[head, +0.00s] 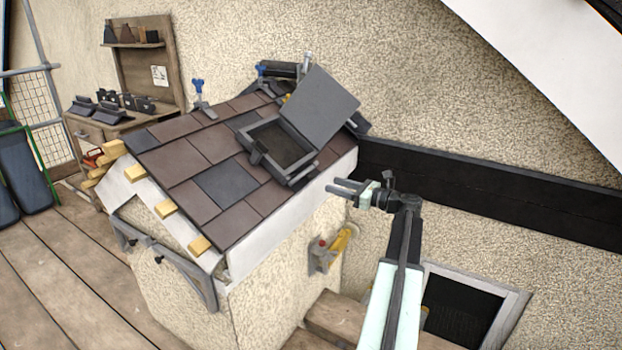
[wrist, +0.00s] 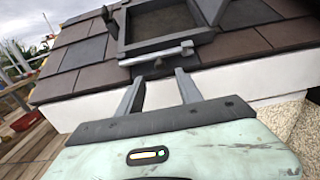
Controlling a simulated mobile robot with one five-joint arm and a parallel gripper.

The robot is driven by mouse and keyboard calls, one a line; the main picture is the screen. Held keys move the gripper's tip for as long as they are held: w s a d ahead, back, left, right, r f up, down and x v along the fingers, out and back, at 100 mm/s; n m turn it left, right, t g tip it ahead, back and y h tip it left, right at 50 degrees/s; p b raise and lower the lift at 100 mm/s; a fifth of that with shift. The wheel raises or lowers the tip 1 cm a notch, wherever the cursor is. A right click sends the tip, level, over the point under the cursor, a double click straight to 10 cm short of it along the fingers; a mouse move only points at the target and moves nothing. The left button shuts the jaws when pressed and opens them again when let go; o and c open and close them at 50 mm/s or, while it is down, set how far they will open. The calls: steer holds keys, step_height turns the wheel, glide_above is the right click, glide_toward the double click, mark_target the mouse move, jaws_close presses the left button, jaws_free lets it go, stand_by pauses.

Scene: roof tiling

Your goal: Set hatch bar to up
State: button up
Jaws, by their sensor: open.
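The roof hatch (head: 253,132) sits in the tiled slope with its grey lid (head: 320,105) raised. In the wrist view the hatch frame (wrist: 122,30) is at the top. The hatch bar (wrist: 155,57), a grey bar with a paler rounded end, lies nearly level along the frame's lower edge. In the head view the bar is too small to tell clearly from the frame. My gripper (head: 332,184) is open and empty, beside the roof's right edge. In the wrist view my gripper (wrist: 160,77) has its fingers pointing toward the bar, one on each side of its middle, seemingly short of it.
Brown and dark tiles (head: 208,145) cover the little roof, with blue-topped clamps (head: 198,88) near the ridge. A white fascia (wrist: 85,105) runs below the tiles. A dark band (head: 480,188) crosses the wall on the right. A workbench (head: 90,125) with tools stands at the back left.

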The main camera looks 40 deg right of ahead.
steer(key=x, duration=0.8)
steer(key=shift+s, duration=0.1)
jaws_close()
stand_by(1.2)
